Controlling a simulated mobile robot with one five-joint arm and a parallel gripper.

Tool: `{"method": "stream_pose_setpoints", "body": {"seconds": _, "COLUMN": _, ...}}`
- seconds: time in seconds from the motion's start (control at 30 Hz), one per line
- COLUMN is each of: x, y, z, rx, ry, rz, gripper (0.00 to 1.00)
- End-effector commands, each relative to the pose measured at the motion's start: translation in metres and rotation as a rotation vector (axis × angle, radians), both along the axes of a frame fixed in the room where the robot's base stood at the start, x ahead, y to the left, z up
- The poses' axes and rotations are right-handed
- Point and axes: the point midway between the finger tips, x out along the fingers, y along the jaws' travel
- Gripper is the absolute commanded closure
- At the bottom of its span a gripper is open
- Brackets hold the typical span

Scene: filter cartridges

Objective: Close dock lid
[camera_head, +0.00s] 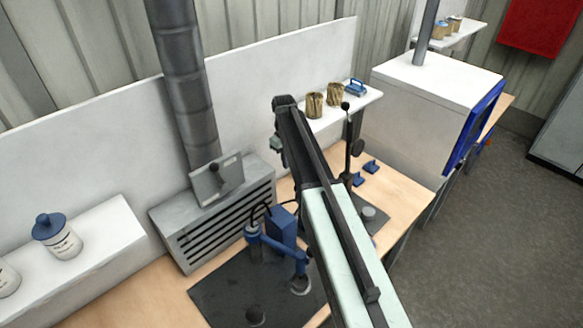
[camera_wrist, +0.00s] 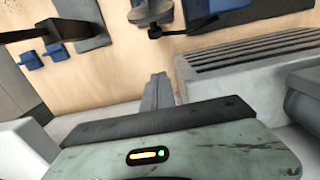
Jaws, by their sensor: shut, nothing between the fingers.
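A grey slatted unit (camera_head: 215,222) stands on the bench against the wall, at left of centre in the head view. A grey plate with a dark knob (camera_head: 217,180), which looks like the dock lid, stands tilted up on top of it, by the duct. The slatted side also shows at right in the wrist view (camera_wrist: 262,52); I cannot make out the lid there. My gripper (camera_wrist: 159,80) is shut and empty, its grey fingers close together. In the head view it is mostly hidden by my arm, right of the slatted unit.
A thick grey duct (camera_head: 185,85) rises behind the plate. A blue jointed fixture (camera_head: 280,235) stands on a dark mat (camera_head: 215,292). A shelf (camera_head: 362,101) holds two tan cartridges (camera_head: 314,105). A white jar with a blue lid (camera_head: 57,237) stands at left. Blue pieces (camera_head: 371,166) lie on the bench.

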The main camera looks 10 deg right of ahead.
Motion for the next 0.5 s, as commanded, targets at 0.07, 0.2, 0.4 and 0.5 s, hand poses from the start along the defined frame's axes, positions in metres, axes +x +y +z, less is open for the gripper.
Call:
{"method": "stream_pose_setpoints", "body": {"seconds": 0.07, "x": -0.001, "y": 0.003, "z": -0.021, "rx": 0.000, "ry": 0.000, "rz": 0.004, "gripper": 1.00}}
{"method": "stream_pose_setpoints", "body": {"seconds": 0.2, "x": -0.002, "y": 0.005, "z": -0.050, "rx": -0.001, "ry": 0.000, "rz": 0.006, "gripper": 1.00}}
{"method": "stream_pose_setpoints", "body": {"seconds": 0.4, "x": -0.003, "y": 0.004, "z": -0.091, "rx": -0.001, "ry": 0.000, "rz": 0.007, "gripper": 1.00}}
{"method": "stream_pose_setpoints", "body": {"seconds": 0.5, "x": -0.017, "y": -0.003, "z": -0.078, "rx": -0.001, "ry": 0.000, "rz": 0.006, "gripper": 1.00}}
